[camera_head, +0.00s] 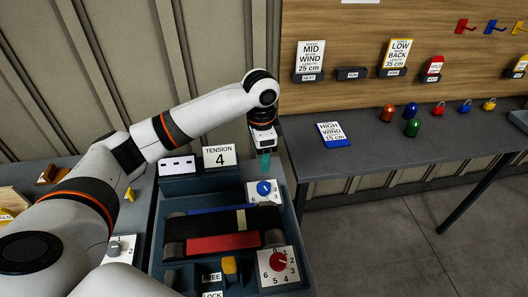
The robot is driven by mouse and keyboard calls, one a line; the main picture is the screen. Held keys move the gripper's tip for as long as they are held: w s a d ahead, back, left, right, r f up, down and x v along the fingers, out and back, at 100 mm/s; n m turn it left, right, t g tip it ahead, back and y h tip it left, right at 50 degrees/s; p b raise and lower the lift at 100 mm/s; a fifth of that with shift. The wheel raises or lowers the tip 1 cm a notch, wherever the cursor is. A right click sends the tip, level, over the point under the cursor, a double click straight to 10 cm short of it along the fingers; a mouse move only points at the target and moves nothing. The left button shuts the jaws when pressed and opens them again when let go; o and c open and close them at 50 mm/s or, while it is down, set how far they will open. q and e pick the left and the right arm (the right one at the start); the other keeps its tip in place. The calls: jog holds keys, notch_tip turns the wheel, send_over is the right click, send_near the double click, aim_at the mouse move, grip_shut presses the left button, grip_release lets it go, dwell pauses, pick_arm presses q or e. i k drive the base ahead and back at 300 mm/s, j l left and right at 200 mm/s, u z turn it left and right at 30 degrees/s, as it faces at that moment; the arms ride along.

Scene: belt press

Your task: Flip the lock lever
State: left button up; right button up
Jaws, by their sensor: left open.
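The lock lever (230,266) is a yellow handle at the front of the belt press (158,235). It stands beside the FREE label (211,278), with the LOCK label (212,294) below that at the picture's bottom edge. My left gripper (265,163) points down behind the blue dial (264,189), near the TENSION 4 sign. It is well apart from the lever and holds nothing I can see. My right gripper is not in view.
The press carries a belt with red and blue parts (222,243), and a red dial (278,261) right of the lever. The TENSION 4 sign (220,156) stands at the back. A grey shelf (360,160) on the right holds a HIGH WIND card (332,132), colored pegs and padlocks.

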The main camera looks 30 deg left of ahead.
aim_at(229, 265)
jog(key=k+l, duration=0.5)
jog(key=k, duration=0.2)
jog(key=k+l, duration=0.5)
jog(key=k, duration=0.15)
